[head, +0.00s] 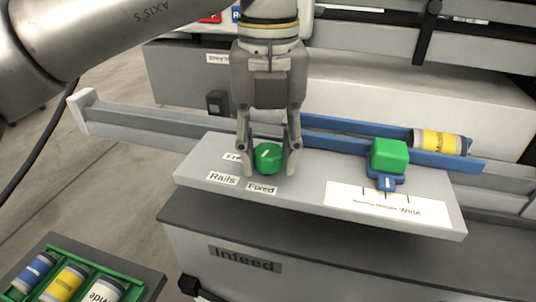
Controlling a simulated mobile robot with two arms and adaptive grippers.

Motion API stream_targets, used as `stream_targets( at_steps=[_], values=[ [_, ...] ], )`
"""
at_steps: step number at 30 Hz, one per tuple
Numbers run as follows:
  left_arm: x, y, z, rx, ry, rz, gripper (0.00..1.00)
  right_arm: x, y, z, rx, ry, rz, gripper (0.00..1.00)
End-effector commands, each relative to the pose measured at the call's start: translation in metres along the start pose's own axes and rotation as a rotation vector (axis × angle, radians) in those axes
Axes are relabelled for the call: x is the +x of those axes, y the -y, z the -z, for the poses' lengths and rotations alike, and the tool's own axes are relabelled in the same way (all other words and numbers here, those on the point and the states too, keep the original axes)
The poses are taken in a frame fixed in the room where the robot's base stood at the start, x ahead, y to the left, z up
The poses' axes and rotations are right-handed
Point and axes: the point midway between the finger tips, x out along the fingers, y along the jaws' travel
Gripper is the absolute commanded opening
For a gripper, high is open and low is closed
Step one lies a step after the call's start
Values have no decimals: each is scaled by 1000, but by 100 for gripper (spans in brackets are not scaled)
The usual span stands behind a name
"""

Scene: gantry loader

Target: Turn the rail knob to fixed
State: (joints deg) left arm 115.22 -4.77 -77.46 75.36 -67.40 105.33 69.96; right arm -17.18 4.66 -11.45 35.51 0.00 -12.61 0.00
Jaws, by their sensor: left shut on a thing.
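The green rail knob (268,158) sits on the sloped grey panel (310,205), beside labels reading "Rails" and "Fixed" (262,188). A label starting "Fr" is partly hidden behind a finger. A white line on the knob's top runs obliquely, from lower left to upper right. My left gripper (267,165) comes down from above with its fingers on either side of the knob, shut on it. My right gripper does not show.
A green block (389,156) stands on a blue slider (386,181) on the panel's right. A yellow cylinder (440,142) lies on the blue rails behind. A green tray (60,270) with several cylinders is at lower left.

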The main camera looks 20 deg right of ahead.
Motion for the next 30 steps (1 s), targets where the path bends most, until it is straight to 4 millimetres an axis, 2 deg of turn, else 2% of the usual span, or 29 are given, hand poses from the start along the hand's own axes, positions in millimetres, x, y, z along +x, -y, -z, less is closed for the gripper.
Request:
stream_targets(
  at_steps=[12, 29, 30],
  values=[
    [-2, 0, -1, -198, 5, 3, 13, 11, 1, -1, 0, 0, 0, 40],
    [-2, 0, -1, -227, 5, 3, 13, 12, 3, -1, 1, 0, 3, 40],
    [-2, 0, -1, -227, 5, 3, 39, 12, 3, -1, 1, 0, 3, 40]
  ],
)
